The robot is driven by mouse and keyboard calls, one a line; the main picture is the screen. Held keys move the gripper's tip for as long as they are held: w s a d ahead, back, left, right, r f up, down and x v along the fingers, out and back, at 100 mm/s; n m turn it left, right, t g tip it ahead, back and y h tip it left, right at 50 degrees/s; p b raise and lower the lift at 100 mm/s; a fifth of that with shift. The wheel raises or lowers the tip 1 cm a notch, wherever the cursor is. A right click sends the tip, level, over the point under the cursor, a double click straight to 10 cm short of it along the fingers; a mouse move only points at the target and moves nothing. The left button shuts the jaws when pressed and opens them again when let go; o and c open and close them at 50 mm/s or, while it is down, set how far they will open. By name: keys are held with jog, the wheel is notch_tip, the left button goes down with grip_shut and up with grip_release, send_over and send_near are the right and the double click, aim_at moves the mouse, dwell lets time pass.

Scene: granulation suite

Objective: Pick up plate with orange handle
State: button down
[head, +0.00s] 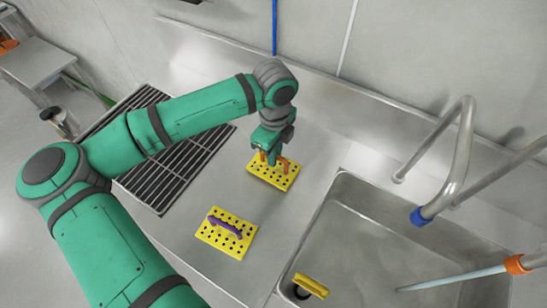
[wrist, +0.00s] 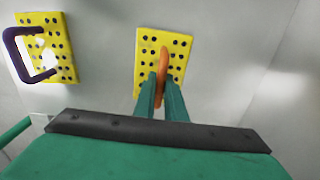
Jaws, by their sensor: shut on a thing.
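The plate with the orange handle is a yellow plate with dark holes (head: 265,180), lying on the steel counter near the sink's left rim. It also shows in the wrist view (wrist: 182,48). Its orange handle (wrist: 163,62) stands up from the middle. My gripper (head: 271,158) is over this plate, and its green fingers (wrist: 162,98) are shut on the orange handle. The fingers hide part of the handle and plate. I cannot tell whether the plate touches the counter. A second yellow plate (head: 227,240) with a purple handle (head: 224,226) lies nearer on the counter.
A steel sink (head: 375,235) is at the right, with a yellow piece (head: 311,285) inside it. A curved faucet (head: 462,150) with a blue tip overhangs the sink. A dark drain grate (head: 175,165) is at the left.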

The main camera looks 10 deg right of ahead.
jog(key=s+a+r, duration=0.7)
jog(key=s+r, duration=0.4)
jog(key=s, duration=0.1)
jog(key=shift+r, duration=0.35)
jog(key=shift+d, duration=0.2)
